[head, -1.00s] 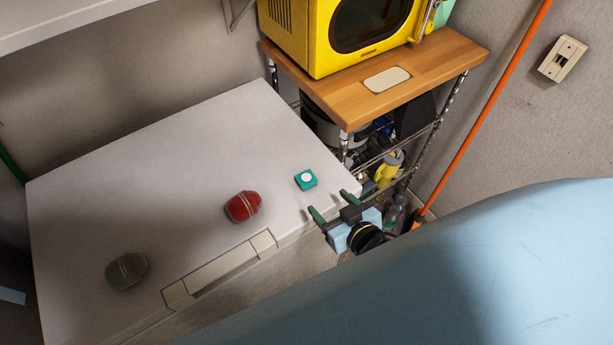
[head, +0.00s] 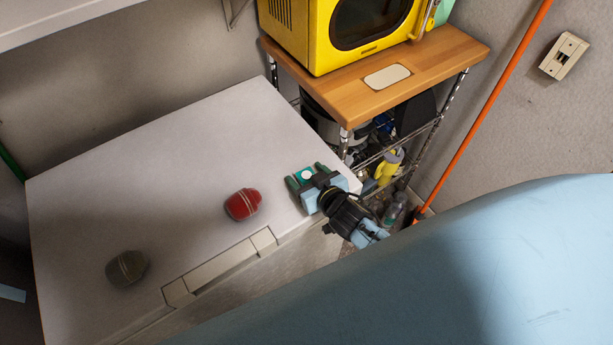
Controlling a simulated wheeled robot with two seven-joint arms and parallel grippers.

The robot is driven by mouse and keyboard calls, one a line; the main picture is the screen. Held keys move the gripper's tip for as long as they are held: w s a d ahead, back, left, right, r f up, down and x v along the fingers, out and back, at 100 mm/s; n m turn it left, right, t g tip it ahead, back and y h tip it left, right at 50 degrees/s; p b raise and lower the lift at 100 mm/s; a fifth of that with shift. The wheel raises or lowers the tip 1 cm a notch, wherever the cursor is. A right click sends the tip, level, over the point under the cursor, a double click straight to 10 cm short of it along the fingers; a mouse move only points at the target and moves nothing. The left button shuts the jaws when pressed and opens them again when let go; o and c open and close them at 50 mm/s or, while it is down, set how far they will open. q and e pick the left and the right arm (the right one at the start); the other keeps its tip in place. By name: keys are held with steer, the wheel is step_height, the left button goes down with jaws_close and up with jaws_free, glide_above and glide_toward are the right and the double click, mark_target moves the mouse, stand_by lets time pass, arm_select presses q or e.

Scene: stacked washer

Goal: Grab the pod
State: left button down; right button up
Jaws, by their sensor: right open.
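My right gripper (head: 306,176) is open, with one green finger on each side of the pod. Whether the fingers touch it, I cannot tell. The gripper body hides part of the pod's near side.
A red ball-like object (head: 242,204) and a grey-brown one (head: 126,267) lie on the washer top to the left. A wooden-topped rack (head: 440,62) with a yellow microwave (head: 300,35) stands behind right. The back of the washer top is clear.

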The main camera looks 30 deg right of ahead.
steer(key=shift+c, duration=0.5)
steer(key=c, duration=0.9)
steer(key=shift+c, duration=0.2)
steer(key=shift+r, duration=0.1)
